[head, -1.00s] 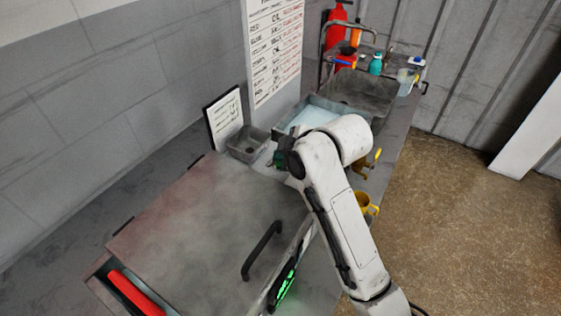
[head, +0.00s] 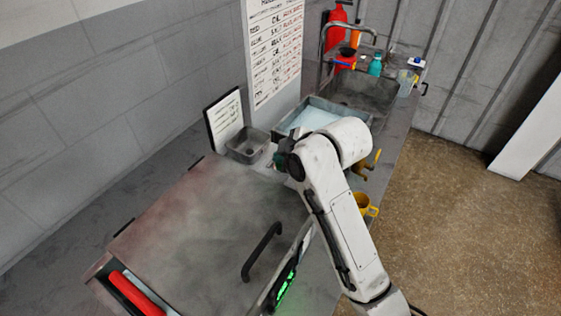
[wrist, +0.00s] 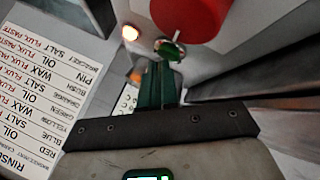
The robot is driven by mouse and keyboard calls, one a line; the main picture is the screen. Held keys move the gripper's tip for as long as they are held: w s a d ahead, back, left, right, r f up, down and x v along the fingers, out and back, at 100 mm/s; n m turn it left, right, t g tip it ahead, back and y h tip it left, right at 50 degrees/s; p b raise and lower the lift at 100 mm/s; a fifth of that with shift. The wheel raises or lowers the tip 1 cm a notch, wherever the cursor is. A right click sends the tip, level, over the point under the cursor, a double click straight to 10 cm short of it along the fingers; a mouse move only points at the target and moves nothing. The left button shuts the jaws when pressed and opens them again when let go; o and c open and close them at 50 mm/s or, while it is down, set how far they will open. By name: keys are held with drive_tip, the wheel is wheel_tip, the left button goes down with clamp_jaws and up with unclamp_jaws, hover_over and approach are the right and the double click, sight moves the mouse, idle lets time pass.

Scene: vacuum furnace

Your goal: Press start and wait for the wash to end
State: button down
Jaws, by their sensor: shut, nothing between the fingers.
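The washer's grey lid (head: 200,225) is down in the head view, with a black bar handle (head: 262,250) and pale vapour over it. A panel with lit green characters (head: 285,288) is on its front side; I cannot read it. No start button is clearly visible in the head view.
A wall chart (head: 275,50), small sign (head: 225,122), metal tray (head: 247,146), bluish basin (head: 312,118) and sink (head: 365,95) line the counter. A yellow mug (head: 365,205) is right of my arm. Floor at right is clear.

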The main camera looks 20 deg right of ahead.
drive_tip(key=shift+r+p, duration=0.4)
drive_tip(key=shift+r, duration=0.15)
drive_tip(key=shift+r, duration=0.1)
wheel_tip(320, 180, up, 3)
drive_tip(key=shift+f+p, duration=0.15)
drive_tip(key=shift+p, duration=0.95)
drive_tip(key=shift+r, duration=1.1)
